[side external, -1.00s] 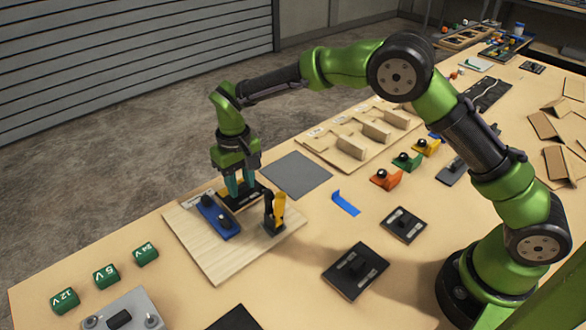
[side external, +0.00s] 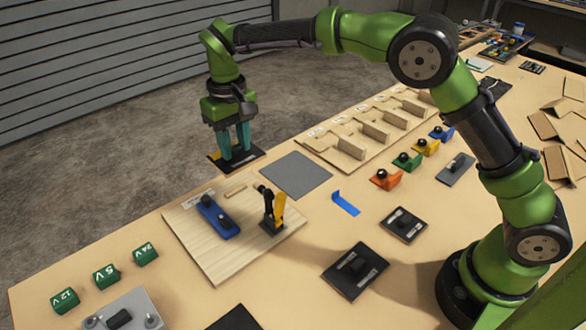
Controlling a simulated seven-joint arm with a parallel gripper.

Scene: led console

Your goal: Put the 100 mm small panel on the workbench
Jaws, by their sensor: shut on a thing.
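My gripper (side external: 236,153) is shut on a dark flat panel (side external: 222,159), which it holds roughly level in the air above the far side of the bench. The fingers cover part of the panel's top, and I cannot read its size. The workbench (side external: 180,290) is a long tan table. Other dark panels with raised handles lie on it: a larger one (side external: 356,270) at the front and a smaller one (side external: 404,224) to its right.
A light wooden board (side external: 225,262) carries a blue device (side external: 217,217), a black and yellow device (side external: 273,211) and a small wooden strip. A grey mat (side external: 295,175) lies bare behind it. Green blocks (side external: 106,275) stand at the left. Wooden holders (side external: 375,130) line the far edge.

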